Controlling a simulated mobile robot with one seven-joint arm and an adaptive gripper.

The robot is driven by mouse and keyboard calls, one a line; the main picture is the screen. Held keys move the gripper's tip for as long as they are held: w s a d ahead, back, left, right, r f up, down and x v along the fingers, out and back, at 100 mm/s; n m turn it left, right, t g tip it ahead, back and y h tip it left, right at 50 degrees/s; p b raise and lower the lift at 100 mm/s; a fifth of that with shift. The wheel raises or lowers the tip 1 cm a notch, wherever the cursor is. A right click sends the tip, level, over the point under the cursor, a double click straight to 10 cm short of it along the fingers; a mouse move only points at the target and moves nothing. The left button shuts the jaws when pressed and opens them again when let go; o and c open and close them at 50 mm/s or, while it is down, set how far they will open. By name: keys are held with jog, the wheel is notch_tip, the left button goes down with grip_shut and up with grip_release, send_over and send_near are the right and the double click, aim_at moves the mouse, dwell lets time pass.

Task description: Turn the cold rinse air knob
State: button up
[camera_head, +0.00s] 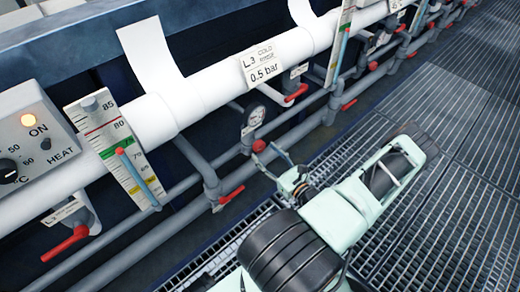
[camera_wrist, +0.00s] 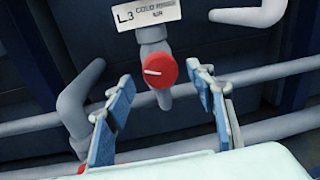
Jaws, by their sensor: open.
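The cold rinse air knob (camera_wrist: 160,71) is a round red knob with a white pointer line aimed left. It sits on a grey pipe fitting under a white label (camera_wrist: 147,14) reading L3 cold rinse air. My gripper (camera_wrist: 163,79) is open, with one blue-padded finger to the left of the knob and one to the right. Gaps show between both fingers and the knob in the wrist view. In the head view my gripper (camera_head: 266,153) is close to the knob; the exact distance is unclear.
Grey pipes (camera_wrist: 260,75) run behind and beside the fingers. Red-handled valves (camera_head: 231,195) are along the lower pipes. A thick white pipe (camera_head: 215,88) with a 0.5 bar sign (camera_head: 263,66) runs above. A heater box (camera_head: 30,135) is at left. Metal grating (camera_head: 460,170) covers the floor.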

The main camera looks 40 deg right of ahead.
aim_at(261, 149)
jog(key=shift+w+b, duration=0.3)
jog(key=shift+w, duration=1.7)
jog(key=c, duration=1.2)
jog(key=shift+o, duration=0.2)
jog(key=shift+r+m+p, duration=0.1)
jog(key=shift+m+p, duration=0.3)
jog(key=shift+m, duration=0.2)
jog(key=shift+d+m, duration=0.1)
jog(key=shift+m, duration=0.7)
jog(key=o, duration=1.2)
jog(key=shift+c, duration=0.2)
jog(key=shift+s, duration=0.1)
